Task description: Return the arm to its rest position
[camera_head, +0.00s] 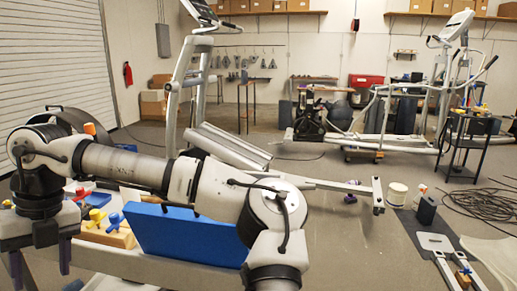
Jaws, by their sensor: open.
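My arm reaches from its base at the left across the lower middle of the view, then bends downward and leaves the picture at the bottom edge. My gripper is beyond that edge and out of view. A blue panel (188,234) stands behind and below my arm's middle links, partly covered by them. It rests on a light cart or bench top (145,268). To its left are a wooden block with a yellow knob (96,217) and a blue knob (114,219).
A black cart (467,145), a white bucket (396,193), a dark box (427,210), coiled cable (485,203) and flat grey parts (436,243) are at right.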

